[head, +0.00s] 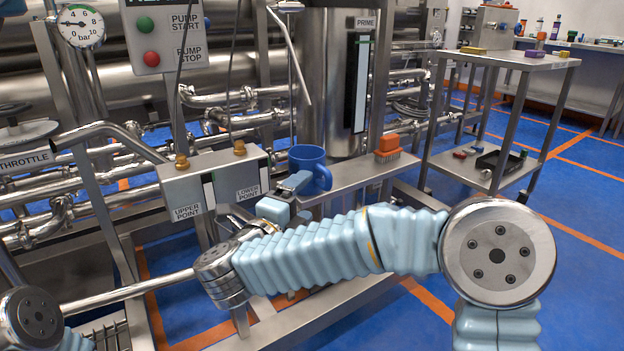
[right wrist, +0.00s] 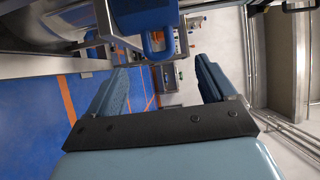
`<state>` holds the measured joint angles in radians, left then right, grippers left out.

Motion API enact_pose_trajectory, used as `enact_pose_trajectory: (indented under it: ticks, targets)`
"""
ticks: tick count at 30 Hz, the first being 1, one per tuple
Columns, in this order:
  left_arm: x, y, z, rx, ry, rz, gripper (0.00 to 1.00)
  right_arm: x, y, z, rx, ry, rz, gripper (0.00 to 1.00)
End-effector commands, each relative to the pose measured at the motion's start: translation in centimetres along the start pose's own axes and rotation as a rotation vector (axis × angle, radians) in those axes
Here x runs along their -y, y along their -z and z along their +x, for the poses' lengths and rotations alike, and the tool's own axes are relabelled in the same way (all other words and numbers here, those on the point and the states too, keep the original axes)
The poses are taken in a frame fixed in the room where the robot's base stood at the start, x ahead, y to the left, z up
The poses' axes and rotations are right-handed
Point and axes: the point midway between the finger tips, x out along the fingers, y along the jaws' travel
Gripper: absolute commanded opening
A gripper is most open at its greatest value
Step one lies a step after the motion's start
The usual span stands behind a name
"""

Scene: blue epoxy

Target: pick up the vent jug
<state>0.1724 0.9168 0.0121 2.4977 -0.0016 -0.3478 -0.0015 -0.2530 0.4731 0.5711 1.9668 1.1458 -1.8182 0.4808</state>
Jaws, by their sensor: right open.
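The vent jug (head: 308,168) is a blue mug-like vessel with a handle. It stands upright on the narrow steel ledge at the centre of the head view. My right gripper (head: 294,192) is just in front of it, at its lower left in the picture, and partly covers it. In the right wrist view the jug (right wrist: 147,18) is at the top, its handle pointing down toward the space between the fingers. The right gripper (right wrist: 162,78) is open with nothing between its fingers. My left gripper is out of view.
An orange-topped brush (head: 387,147) lies on the ledge (head: 350,174) right of the jug. A steel box (head: 210,178) labelled upper and lower point stands to the left. A steel tank (head: 325,60) rises behind. A steel cart (head: 510,62) stands at the right, with blue floor around it.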

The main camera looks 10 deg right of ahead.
Motion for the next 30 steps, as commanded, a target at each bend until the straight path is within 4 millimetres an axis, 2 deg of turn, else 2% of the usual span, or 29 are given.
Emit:
enact_pose_trajectory:
  ticks: [3, 10, 18, 26, 30]
  targets:
    - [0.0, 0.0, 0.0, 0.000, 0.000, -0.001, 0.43, 0.0, 0.0, 2.2, -0.002, -0.001, -0.001, 0.84]
    - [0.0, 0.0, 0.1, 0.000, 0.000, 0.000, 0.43, -0.1, -0.1, 4.3, 0.000, 0.000, -0.002, 0.84]
    - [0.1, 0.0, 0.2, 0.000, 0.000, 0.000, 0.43, -0.3, -0.4, 8.3, 0.000, 0.000, -0.002, 0.84]
    - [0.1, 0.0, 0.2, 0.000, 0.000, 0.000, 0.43, -0.3, -0.5, 8.7, 0.004, 0.001, -0.003, 0.84]
    - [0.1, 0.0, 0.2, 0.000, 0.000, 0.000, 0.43, -0.3, -0.5, 8.7, 0.003, 0.001, -0.003, 0.66]
